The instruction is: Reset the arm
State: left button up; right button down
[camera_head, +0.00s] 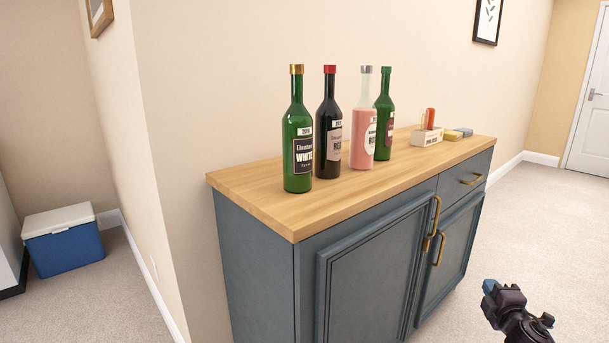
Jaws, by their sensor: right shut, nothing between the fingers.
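My right gripper (490,289) shows at the lower right of the head view, in front of the carpet and to the right of the cabinet. It is shut and holds nothing. It is apart from the cabinet front and below the level of its top. My left gripper is out of view.
A blue-grey cabinet (260,270) with a wooden top (290,217) stands against the wall. Several bottles, among them a green one (298,130), and a small white box (426,137) stand on it. A blue cooler (65,245) is at the left. Carpet is clear at right.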

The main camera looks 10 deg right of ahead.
jog(key=s+a+f+m+g+y, duration=0.1)
jog(key=s+a+f+g+y, duration=0.15)
jog(key=s+a, duration=0.7)
jog(key=s+a+f+m+g+y, duration=0.15)
jog(key=s+a+f, duration=0.35)
jog(key=s, duration=0.7)
jog(key=s+a+f+g+y, duration=0.2)
jog(key=s+a+f+y, duration=0.1)
jog(key=s+a, duration=0.7)
jog(key=shift+s+a+r+m, duration=1.6)
jog(key=shift+s+a+m, duration=2.15)
jog(key=shift+s+a, duration=1.15)
pick_arm(q)
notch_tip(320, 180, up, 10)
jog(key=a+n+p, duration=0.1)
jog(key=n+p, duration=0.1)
jog(key=p, duration=1.5)
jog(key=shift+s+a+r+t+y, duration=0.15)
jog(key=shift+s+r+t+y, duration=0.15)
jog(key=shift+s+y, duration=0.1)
pick_arm(e)
notch_tip(320, 180, up, 11)
jog(key=s+d+m+h, duration=0.1)
jog(key=d+m, duration=0.1)
jog(key=shift+s+f+m, duration=0.2)
jog(key=shift+s+m, duration=0.1)
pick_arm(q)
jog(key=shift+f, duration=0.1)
